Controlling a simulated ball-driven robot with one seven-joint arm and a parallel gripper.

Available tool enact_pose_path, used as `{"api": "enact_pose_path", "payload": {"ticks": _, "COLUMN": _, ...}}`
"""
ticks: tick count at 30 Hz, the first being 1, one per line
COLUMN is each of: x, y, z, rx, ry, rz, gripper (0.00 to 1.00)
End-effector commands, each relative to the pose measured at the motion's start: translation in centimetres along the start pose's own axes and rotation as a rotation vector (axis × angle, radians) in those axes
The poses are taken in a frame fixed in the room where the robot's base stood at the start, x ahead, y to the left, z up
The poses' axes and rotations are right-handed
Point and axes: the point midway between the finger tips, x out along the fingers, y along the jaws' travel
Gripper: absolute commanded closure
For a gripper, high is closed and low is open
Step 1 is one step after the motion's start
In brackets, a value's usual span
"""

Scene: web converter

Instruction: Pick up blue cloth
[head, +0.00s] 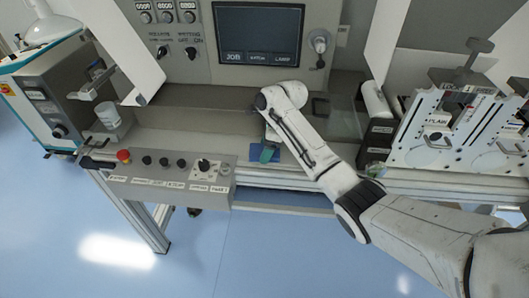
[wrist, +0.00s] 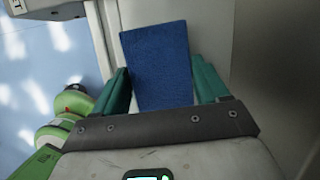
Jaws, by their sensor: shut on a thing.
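The blue cloth (wrist: 158,62) is a flat, folded rectangle between the two green fingers of my gripper (wrist: 162,78) in the wrist view. My gripper is shut on it. In the head view the cloth (head: 254,155) shows as a small blue patch beside a green finger of my gripper (head: 267,153), at the front edge of the machine's ledge. My arm hides part of it there. I cannot tell whether the cloth is clear of the ledge.
A control panel (head: 170,178) with knobs and a red button stands left of my gripper. A white cup (head: 107,115) sits further left. A screen (head: 259,34) is behind. White machine plates (head: 440,130) stand at right. Blue floor lies in front.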

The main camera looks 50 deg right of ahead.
Motion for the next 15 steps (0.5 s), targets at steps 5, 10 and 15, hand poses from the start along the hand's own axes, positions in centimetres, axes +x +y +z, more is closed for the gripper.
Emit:
{"api": "enact_pose_path", "payload": {"ticks": 5, "x": -0.02, "y": -0.01, "z": 0.01, "rx": 0.000, "ry": 0.000, "rz": 0.000, "gripper": 0.56}}
{"api": "enact_pose_path", "payload": {"ticks": 10, "x": -0.04, "y": -0.01, "z": 0.02, "rx": 0.000, "ry": 0.000, "rz": 0.000, "gripper": 0.56}}
{"api": "enact_pose_path", "payload": {"ticks": 15, "x": -0.58, "y": -0.03, "z": 0.27, "rx": -0.002, "ry": -0.001, "rz": -0.001, "gripper": 0.56}}
